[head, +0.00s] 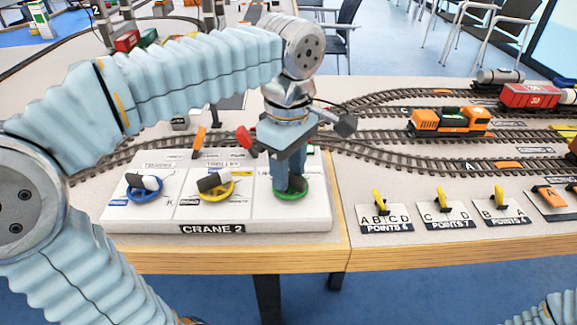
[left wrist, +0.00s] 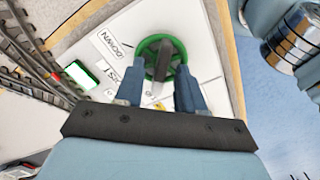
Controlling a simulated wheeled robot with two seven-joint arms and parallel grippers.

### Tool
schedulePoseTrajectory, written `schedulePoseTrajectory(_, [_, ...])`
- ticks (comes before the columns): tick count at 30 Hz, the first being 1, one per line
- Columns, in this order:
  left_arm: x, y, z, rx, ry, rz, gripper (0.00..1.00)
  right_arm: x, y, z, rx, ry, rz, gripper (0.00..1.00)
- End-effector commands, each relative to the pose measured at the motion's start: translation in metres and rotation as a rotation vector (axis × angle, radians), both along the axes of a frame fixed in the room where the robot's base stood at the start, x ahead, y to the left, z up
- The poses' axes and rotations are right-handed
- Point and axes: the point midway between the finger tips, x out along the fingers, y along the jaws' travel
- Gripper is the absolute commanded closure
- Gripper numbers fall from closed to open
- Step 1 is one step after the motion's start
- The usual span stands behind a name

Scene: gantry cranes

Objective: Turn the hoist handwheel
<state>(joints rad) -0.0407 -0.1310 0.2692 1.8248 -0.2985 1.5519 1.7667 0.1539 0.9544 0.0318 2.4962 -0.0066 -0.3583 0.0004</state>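The green handwheel (head: 291,194) is the rightmost of the wheels on the white CRANE 2 panel. It also shows in the left wrist view (left wrist: 178,48), with a grey grip bar across it and the word DOWN printed beside it. My left gripper (head: 289,184) points down over this wheel and hides most of it in the head view. In the left wrist view its blue fingers (left wrist: 158,88) are apart, one on each side of the grey bar, with gaps visible. Whether the fingertips touch the wheel is unclear. My right gripper is out of view.
A yellow handwheel (head: 217,189) and a blue handwheel (head: 145,190) sit to the left on the panel. A red lever (head: 246,140) stands behind. Yellow points levers (head: 440,197) are to the right. Tracks with an orange locomotive (head: 450,121) run behind.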

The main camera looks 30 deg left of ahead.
Motion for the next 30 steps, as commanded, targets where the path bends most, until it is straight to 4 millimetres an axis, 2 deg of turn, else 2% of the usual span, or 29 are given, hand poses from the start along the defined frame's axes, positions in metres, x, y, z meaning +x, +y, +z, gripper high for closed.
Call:
schedulePoseTrajectory(5, [0.000, 0.000, 0.001, 0.000, 0.000, -0.001, 0.62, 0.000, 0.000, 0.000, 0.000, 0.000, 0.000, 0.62])
schedulePoseTrajectory(8, [0.001, 0.000, 0.010, 0.000, -0.002, -0.001, 0.62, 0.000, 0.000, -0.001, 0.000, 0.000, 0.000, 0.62])
schedulePoseTrajectory(11, [0.001, 0.000, 0.027, -0.002, -0.004, -0.001, 0.62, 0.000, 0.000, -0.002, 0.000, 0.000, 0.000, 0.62])
schedulePoseTrajectory(21, [0.001, -0.001, 0.110, -0.002, -0.003, -0.002, 0.62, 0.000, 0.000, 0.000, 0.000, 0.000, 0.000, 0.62])
schedulePoseTrajectory(25, [0.001, 0.000, 0.128, 0.000, -0.002, -0.001, 0.62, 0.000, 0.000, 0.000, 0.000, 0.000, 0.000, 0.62])
schedulePoseTrajectory(30, [0.000, 0.000, 0.137, 0.000, 0.000, 0.000, 0.62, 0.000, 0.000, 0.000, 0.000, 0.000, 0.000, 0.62])
